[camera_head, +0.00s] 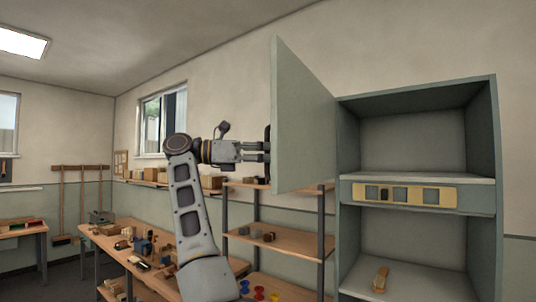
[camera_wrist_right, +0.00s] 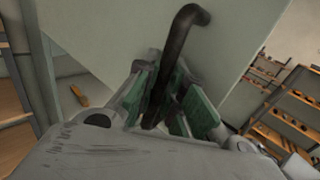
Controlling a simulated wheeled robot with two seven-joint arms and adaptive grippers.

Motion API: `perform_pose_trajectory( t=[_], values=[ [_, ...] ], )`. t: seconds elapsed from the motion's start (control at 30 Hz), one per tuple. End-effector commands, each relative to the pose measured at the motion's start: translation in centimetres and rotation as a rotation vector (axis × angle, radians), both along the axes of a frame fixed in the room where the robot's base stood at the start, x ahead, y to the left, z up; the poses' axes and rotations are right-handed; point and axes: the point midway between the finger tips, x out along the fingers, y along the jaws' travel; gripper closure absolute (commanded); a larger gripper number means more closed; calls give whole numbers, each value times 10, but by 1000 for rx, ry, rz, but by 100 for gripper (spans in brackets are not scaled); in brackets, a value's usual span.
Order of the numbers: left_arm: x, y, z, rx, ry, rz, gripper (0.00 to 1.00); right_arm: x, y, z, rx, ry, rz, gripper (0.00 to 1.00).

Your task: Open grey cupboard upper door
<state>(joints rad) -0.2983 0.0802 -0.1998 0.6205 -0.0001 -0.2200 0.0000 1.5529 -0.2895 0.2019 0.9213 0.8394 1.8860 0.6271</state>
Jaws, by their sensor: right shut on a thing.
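The grey-green cupboard (camera_head: 487,130) stands at the right in the head view. Its upper door (camera_head: 300,120) is swung well out from the left side, and the upper compartment (camera_head: 415,140) is open to view and looks empty. My right gripper (camera_head: 268,152) is at the outer face of the door, shut on the dark door handle (camera_head: 267,138). In the right wrist view, the curved black handle (camera_wrist_right: 180,38) runs between the green-padded fingers of the right gripper (camera_wrist_right: 170,100), with the pale door (camera_wrist_right: 110,30) behind. My left gripper is not in view.
A yellow strip with several squares (camera_head: 440,196) is on the cupboard front below the upper compartment. A small wooden object (camera_head: 381,279) lies in the open lower compartment. A shelf rack (camera_head: 290,242) stands behind the door, and a cluttered workbench (camera_head: 105,238) is at the left.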

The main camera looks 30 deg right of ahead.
Motion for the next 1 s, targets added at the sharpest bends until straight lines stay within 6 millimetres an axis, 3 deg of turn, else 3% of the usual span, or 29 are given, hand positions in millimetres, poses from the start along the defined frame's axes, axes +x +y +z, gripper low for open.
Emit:
perform_pose_trajectory(
  t=[0.3, 0.33, 0.5, 1.0],
  values=[
    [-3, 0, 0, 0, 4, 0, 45, 1, 1, -3, 5, 5, -1, 100],
    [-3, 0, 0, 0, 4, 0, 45, 1, 1, -2, 6, 5, -1, 88],
    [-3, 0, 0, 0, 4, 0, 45, 0, 1, -2, 4, 3, -1, 66],
    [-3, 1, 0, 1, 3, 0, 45, 0, 0, 3, 1, 0, -1, 66]
  ],
)
